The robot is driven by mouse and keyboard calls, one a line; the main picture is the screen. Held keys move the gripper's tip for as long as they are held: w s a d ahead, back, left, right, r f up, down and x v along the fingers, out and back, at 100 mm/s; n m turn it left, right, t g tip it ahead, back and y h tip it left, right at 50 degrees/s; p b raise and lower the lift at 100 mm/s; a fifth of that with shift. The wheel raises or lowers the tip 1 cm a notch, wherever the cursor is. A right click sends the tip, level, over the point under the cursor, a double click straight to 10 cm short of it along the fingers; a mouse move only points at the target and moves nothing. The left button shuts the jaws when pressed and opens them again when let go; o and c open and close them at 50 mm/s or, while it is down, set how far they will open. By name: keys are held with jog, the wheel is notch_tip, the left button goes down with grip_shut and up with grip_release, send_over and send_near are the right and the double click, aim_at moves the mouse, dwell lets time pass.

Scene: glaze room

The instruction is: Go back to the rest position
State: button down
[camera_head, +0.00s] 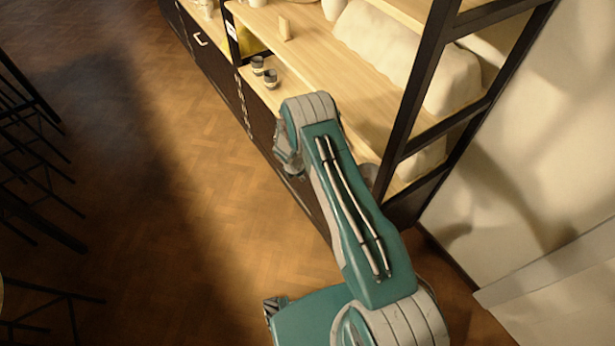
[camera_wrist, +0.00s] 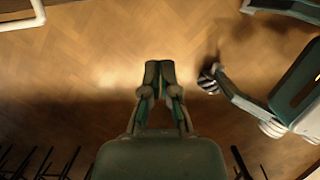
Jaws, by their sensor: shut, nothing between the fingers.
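My gripper (camera_wrist: 160,72) shows in the wrist view with its two fingers together, shut and empty, above the wooden floor (camera_wrist: 100,60). In the head view my arm reaches up beside the shelf unit and bends down at its far end. The gripper's fingertips are hidden there behind the arm, so I cannot tell their exact place in that view. No object is in the fingers.
A wooden counter (camera_head: 305,62) with dark shelf posts runs along the right of the head view. Two small dark cups (camera_head: 264,72) stand near its edge. Dark metal-legged furniture (camera_head: 35,150) stands at the left. The floor (camera_head: 150,180) between is clear.

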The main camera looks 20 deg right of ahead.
jog(key=v, duration=0.8)
jog(key=shift+a+r, duration=0.1)
jog(key=s+d+r+m+t, duration=0.1)
jog(key=s+r+m, duration=0.25)
jog(key=r, duration=0.75)
jog(key=s+r+m, duration=0.2)
jog(key=r+m, duration=0.2)
jog(key=r, duration=0.7)
jog(key=s+d+r+m+t, duration=0.1)
jog(key=s+r+m, duration=0.2)
jog(key=r, duration=0.8)
jog(key=s+r+m+t+y, duration=0.1)
jog(key=s+r+m, duration=0.4)
jog(key=s, duration=0.7)
jog(key=s+r+m+t+y, duration=0.1)
jog(key=s+r+m, duration=0.5)
jog(key=s, duration=0.6)
jog(key=shift+a+r+t+y, duration=0.3)
jog(key=shift+a+t, duration=0.05)
jog(key=shift+t, duration=0.05)
